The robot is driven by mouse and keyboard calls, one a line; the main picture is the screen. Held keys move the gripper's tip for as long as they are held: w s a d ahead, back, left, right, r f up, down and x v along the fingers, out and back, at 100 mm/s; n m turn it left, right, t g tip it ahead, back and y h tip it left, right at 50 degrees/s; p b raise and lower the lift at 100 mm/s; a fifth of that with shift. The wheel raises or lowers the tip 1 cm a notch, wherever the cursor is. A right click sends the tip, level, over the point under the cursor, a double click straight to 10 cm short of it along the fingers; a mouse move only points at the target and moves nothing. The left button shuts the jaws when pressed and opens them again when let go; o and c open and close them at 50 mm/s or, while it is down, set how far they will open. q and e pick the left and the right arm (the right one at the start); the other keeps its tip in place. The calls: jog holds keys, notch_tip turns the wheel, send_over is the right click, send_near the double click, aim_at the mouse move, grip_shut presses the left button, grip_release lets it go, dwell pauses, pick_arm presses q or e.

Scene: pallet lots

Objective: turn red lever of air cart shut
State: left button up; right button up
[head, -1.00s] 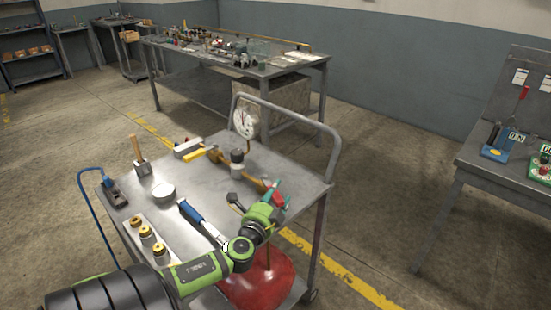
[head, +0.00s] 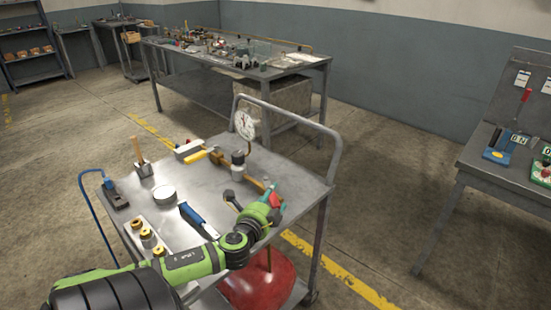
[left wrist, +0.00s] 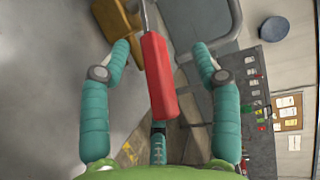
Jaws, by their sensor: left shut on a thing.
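The air cart (head: 225,180) stands in front of me with brass pipework (head: 222,159) across its grey top. The red lever (head: 277,199) is at the pipe's near right end, by the cart's right edge. My left gripper (head: 274,211) is at this lever, which it partly hides in the head view. In the left wrist view, the red lever (left wrist: 159,80) lies lengthwise between the teal fingers of my left gripper (left wrist: 163,55), its metal stem leading to a brass part (left wrist: 122,25). The gripper is shut on the lever. My right gripper is not in view.
A yellow-handled part (head: 194,156), a pressure gauge (head: 244,124), a blue-handled tool (head: 195,220) and brass fittings (head: 146,234) are on the cart. Its push rail (head: 300,115) rises behind. A red tank (head: 262,285) sits below. A bench (head: 510,180) stands at right.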

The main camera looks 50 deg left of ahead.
pick_arm(q)
jog(key=shift+s+d+r+t, duration=0.15)
jog(key=shift+d+r+t, duration=0.05)
jog(key=shift+r, duration=0.3)
jog(key=shift+s+d+r+t, duration=0.15)
jog(key=shift+r+t, duration=0.05)
jog(key=shift+r, duration=0.3)
jog(key=v, duration=0.3)
jog(key=shift+d+p, duration=0.25)
jog(key=shift+p, duration=0.15)
jog(key=shift+s+f, duration=0.4)
jog(key=shift+s, duration=0.25)
jog(key=shift+v, duration=1.25)
jog(key=shift+f, duration=0.1)
jog(key=shift+p, duration=0.4)
